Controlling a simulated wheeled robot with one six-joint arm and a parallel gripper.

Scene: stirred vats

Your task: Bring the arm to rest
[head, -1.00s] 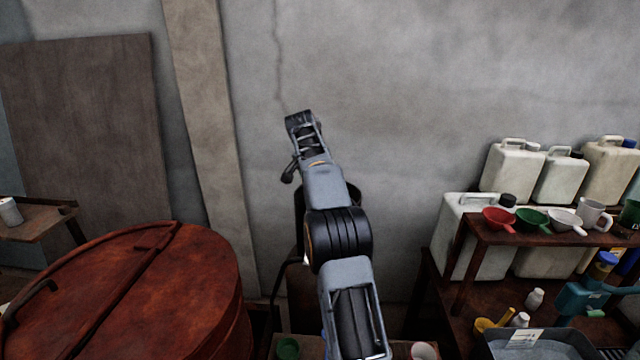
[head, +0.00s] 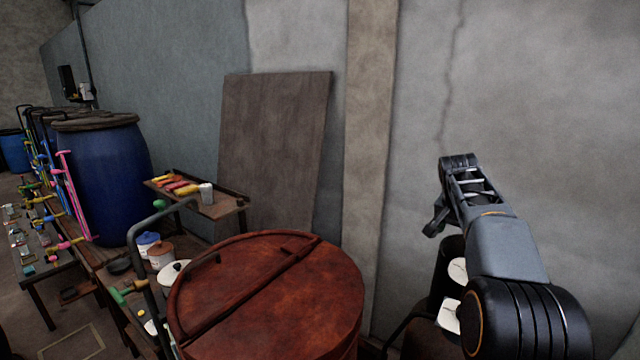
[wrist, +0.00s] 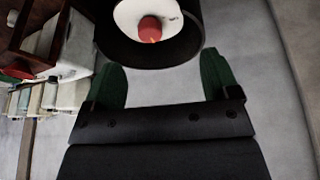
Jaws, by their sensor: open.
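My arm (head: 505,245) rises from the lower right of the head view, bent, its upper end standing in front of the grey wall. I cannot make out my gripper's fingers in the head view. In the wrist view my gripper (wrist: 160,61) shows two green fingers spread apart, with nothing held between them. Just beyond the fingertips is a dark round part (wrist: 150,50) with a pale face and a red knob. I cannot tell what it is or how far off it is.
A large rust-red lidded vat (head: 270,300) stands left of my arm. Blue barrels (head: 105,175), a small side table (head: 225,205) and a leaning brown board (head: 275,150) lie further left. Pale jugs (wrist: 70,95) show at the wrist view's left. Bare wall surrounds the arm's upper end.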

